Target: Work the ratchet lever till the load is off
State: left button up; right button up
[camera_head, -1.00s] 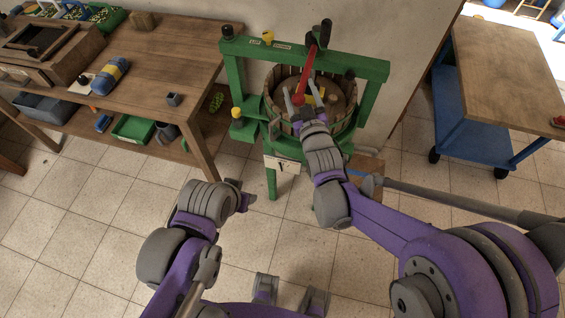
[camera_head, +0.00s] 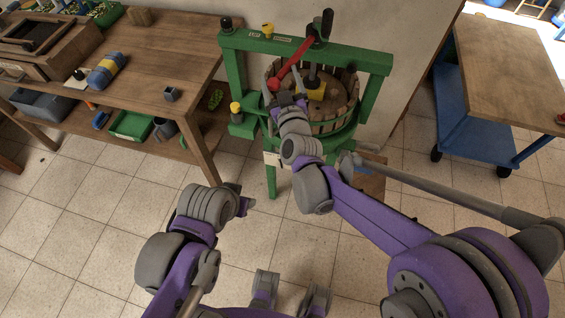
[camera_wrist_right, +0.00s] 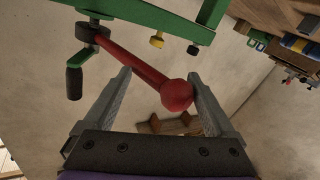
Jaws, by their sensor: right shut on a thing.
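The green press frame (camera_head: 362,62) stands by the wall with a slatted wooden basket (camera_head: 340,122) inside it. The red ratchet lever (camera_head: 294,62) runs from the screw head on the top beam down-left to a red ball knob (camera_head: 274,84). My right gripper (camera_head: 285,88) is shut on the knob; the knob (camera_wrist_right: 177,94) lies between the grey fingers in the wrist view.
A blue trolley (camera_head: 462,105) with a wooden top stands at the right.

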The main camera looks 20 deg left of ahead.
jog(key=shift+o, duration=0.7)
jog(key=shift+w+a+b, duration=0.35)
jog(key=shift+a, duration=0.55)
jog(key=shift+w+a+b, duration=0.3)
jog(key=shift+a+b, duration=0.05)
jog(key=shift+a, duration=0.5)
jog(key=shift+d, duration=0.1)
jog(key=shift+w+r, duration=0.1)
jog(key=shift+d, duration=0.35)
jog(key=d, duration=0.2)
jog(key=s+d+p, duration=0.1)
jog(key=d, duration=0.2)
jog(key=shift+s+d+r+p, duration=0.1)
jog(key=shift+s+d+p, duration=0.2)
jog(key=shift+s+p, duration=0.1)
grip_shut()
jog(key=shift+d, duration=0.3)
